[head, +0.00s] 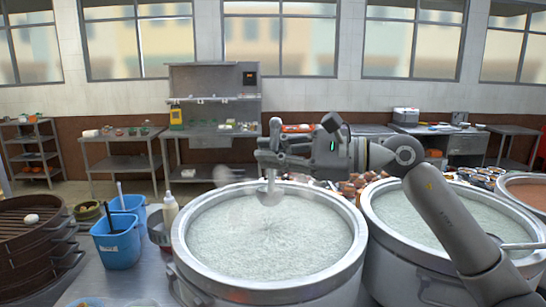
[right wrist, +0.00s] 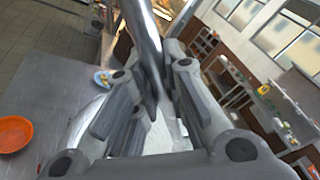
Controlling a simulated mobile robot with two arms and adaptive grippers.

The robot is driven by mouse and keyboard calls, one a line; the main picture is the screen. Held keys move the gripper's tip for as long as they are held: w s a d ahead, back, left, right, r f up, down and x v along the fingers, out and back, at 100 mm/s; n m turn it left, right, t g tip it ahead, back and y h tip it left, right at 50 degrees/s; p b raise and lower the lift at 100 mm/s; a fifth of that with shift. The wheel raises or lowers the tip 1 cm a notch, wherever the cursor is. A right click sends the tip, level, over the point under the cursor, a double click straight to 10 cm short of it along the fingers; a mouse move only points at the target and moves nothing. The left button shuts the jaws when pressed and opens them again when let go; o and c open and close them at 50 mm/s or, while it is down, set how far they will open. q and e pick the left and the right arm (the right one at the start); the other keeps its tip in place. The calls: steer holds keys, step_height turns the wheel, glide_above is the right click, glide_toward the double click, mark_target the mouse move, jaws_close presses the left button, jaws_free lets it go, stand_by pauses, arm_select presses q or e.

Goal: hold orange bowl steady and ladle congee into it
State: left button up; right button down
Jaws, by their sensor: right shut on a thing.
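My right gripper (head: 268,160) reaches in from the right over the near stockpot (head: 180,240), which is full of pale congee (head: 265,240). It is shut on the metal ladle (head: 270,194), whose lower end hangs at or just above the congee near the pot's far side; I cannot tell if it touches. In the right wrist view the ladle's handle (right wrist: 143,30) runs up between the fingers. The orange bowl (right wrist: 14,134) sits on the metal table at the left edge of that view, apart from the gripper. My left gripper is not in view.
A second full stockpot (head: 425,262) stands close on the right. Blue buckets (head: 116,243), a pale bottle (head: 170,212) and stacked brown steamers (head: 35,240) stand on the left. A small plate with food (right wrist: 103,78) lies on the table. Bare metal shows around the orange bowl.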

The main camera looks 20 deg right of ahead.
stand_by(0.4)
steer(key=shift+n+b, duration=0.3)
steer(key=shift+b, duration=0.4)
steer(key=shift+n+t+b, duration=0.3)
steer(key=shift+n+b, duration=0.3)
steer(key=shift+b, duration=0.4)
steer(key=shift+r, duration=0.1)
